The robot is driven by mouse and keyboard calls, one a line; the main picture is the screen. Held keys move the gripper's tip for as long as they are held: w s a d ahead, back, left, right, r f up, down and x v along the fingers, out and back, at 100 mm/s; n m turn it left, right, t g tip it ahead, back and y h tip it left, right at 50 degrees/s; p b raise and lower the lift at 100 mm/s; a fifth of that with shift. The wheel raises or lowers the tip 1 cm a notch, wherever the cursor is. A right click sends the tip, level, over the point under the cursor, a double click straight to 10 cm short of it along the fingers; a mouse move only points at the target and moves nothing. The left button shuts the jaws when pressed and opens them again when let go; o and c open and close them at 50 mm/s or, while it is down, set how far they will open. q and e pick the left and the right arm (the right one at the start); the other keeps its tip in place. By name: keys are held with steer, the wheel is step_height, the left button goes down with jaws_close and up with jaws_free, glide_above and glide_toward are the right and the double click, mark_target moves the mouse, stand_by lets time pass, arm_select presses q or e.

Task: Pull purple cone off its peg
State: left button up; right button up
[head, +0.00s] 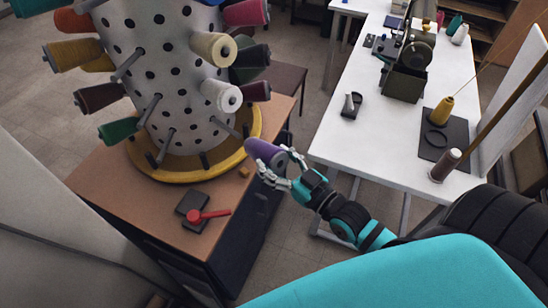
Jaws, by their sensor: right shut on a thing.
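The purple cone (264,151) is at the right side of the perforated metal drum (150,70), low down, over the right edge of the brown cabinet top. My right gripper (279,166) is shut on it at its right end, and its fingers hide part of the cone. A grey peg (229,128) sticks out of the drum just left of the cone. I cannot tell whether the cone is around a peg or clear of it. My left gripper is not in view.
Several other cones, including a white one (222,96), sit on the drum's pegs. The drum stands on a yellow ring (200,168) on the brown cabinet (120,205), with a red-handled tool (207,215) in front. A white table (340,140) stands right, past a floor gap.

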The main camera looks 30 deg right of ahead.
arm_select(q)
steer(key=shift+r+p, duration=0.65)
arm_select(e)
steer(key=v, duration=0.5)
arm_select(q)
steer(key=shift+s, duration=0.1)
